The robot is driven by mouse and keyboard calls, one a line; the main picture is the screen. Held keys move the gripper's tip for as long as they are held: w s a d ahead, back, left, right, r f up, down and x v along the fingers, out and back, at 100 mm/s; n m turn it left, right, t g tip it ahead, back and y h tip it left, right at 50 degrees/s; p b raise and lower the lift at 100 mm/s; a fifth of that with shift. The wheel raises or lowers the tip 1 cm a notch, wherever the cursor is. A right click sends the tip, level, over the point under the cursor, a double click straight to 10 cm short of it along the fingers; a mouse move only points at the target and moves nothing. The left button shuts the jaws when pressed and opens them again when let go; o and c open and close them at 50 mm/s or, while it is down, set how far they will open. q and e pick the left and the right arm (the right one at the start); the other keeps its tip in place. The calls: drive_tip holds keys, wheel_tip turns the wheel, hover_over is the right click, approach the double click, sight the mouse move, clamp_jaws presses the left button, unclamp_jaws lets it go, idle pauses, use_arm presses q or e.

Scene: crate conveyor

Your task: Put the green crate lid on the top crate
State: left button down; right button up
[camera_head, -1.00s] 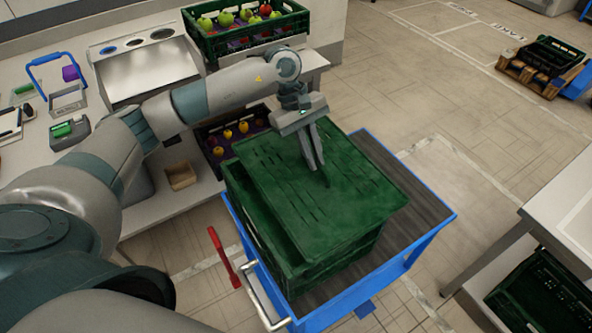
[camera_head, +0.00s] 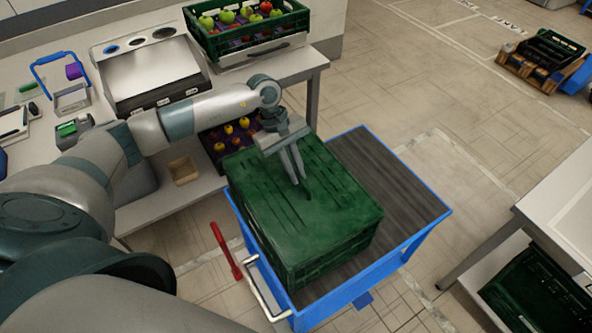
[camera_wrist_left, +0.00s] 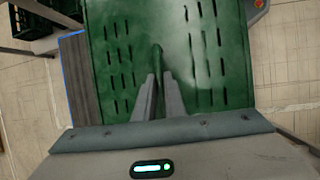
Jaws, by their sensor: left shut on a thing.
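The green crate lid (camera_head: 335,203) lies flat over the top green crate (camera_head: 338,254) on the blue cart; its edges look lined up with the crate's walls. I cannot tell whether it is fully seated. My left gripper (camera_head: 304,187) points down at the middle of the lid and is shut on the lid's small grip. In the left wrist view, the slotted lid (camera_wrist_left: 205,55) fills the middle and the fingers (camera_wrist_left: 159,78) close around the grip. The crate's inside is hidden by the lid. My right gripper is not in view.
The blue cart (camera_head: 408,243) has a bare dark deck to the right of the crate. A red lever (camera_head: 224,250) stands at its left. A counter with a fruit crate (camera_head: 190,32) is behind, and a table (camera_head: 540,215) stands at the right.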

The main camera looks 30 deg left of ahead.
use_arm(q)
drive_tip(key=shift+f, duration=0.55)
drive_tip(key=shift+f, duration=0.15)
drive_tip(key=c, duration=1.8)
unclamp_jaws()
drive_tip(key=shift+a, duration=0.1)
